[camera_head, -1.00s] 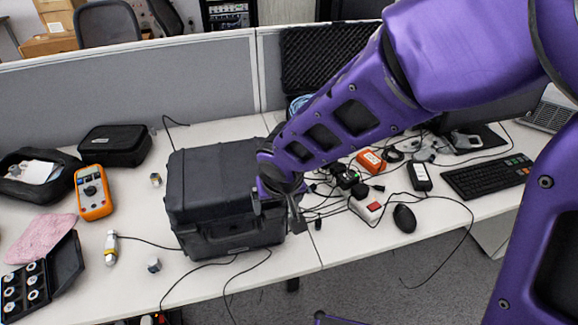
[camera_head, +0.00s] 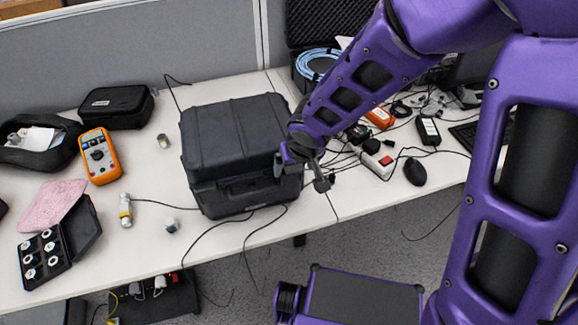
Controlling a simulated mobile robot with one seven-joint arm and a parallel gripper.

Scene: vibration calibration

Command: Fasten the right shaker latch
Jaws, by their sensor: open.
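The shaker case, a black hard case (camera_head: 235,125), stands on the white table with its lid down. A handle shows on its front face. My gripper (camera_head: 303,178) is open at the case's front right corner. One finger is in front of the right end of the case's front, and the other is out to the right of the case. The right latch is hidden or too small to make out behind my gripper. I cannot tell whether the finger touches the case.
Left on the table (camera_head: 100,230) are an orange multimeter (camera_head: 99,157), a black pouch (camera_head: 115,106), a pink cloth (camera_head: 52,212) and an open box of small parts (camera_head: 42,256). Cables run past the case's front.

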